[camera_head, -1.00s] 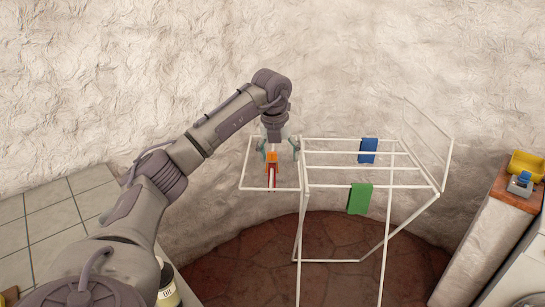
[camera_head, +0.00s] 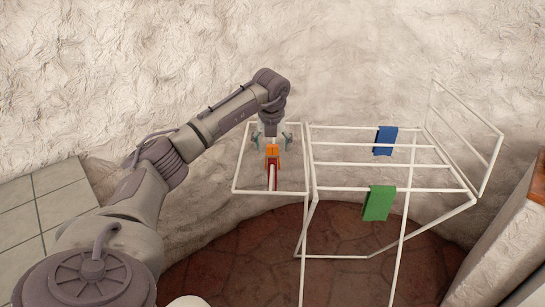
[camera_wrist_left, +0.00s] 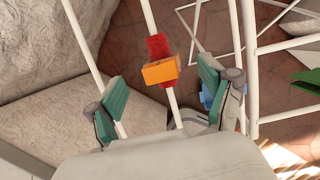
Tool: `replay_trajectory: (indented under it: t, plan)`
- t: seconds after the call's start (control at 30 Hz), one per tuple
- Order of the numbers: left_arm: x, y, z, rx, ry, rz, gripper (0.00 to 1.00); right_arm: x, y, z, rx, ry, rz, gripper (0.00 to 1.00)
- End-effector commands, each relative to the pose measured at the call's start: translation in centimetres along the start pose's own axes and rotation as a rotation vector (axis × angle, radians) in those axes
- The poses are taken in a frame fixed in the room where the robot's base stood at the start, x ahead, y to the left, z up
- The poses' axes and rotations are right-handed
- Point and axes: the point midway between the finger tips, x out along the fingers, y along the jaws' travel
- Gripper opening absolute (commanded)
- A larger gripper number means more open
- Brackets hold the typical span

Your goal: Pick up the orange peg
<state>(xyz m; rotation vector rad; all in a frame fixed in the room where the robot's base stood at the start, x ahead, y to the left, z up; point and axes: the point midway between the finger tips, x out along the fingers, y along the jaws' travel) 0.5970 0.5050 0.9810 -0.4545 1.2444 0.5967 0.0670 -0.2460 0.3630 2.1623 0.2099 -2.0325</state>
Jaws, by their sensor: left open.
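The orange peg (camera_head: 272,151) sits on a white bar of the drying rack's left wing, next to a red peg (camera_head: 272,166). In the left wrist view the orange peg (camera_wrist_left: 161,69) is the nearer one, and the red peg (camera_wrist_left: 158,46) is just beyond it on the same bar. My left gripper (camera_head: 273,139) is over the orange peg with its fingers spread. In the left wrist view its green-padded fingers (camera_wrist_left: 163,80) stand on either side of the orange peg, with gaps on both sides. My right gripper is in neither view.
The white drying rack (camera_head: 345,163) extends right over a reddish stone floor. A blue thing (camera_wrist_left: 207,97) shows behind the right finger. A rough wall is behind; a ledge (camera_head: 525,215) stands at right.

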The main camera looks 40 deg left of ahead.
Motion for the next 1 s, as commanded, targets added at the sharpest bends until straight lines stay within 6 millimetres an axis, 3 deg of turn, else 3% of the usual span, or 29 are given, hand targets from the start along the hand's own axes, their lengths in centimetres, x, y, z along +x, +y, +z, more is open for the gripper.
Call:
replay_trajectory:
  t: [0.3, 0.5, 0.77, 1.0]
  plan:
    - [3.1, -0.1, -0.2, 0.0, 0.003, 0.002, 0.81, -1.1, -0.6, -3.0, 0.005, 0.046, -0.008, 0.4]
    - [5.6, -0.1, -0.2, 0.0, 0.001, 0.001, 0.81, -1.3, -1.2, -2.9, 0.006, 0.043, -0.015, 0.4]
    - [5.9, -0.1, -0.2, 0.001, -0.001, 0.0, 0.81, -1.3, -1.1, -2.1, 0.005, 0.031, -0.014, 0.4]
    - [5.8, -0.1, -0.2, 0.0, -0.001, 0.0, 0.41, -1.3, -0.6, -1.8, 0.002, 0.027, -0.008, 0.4]
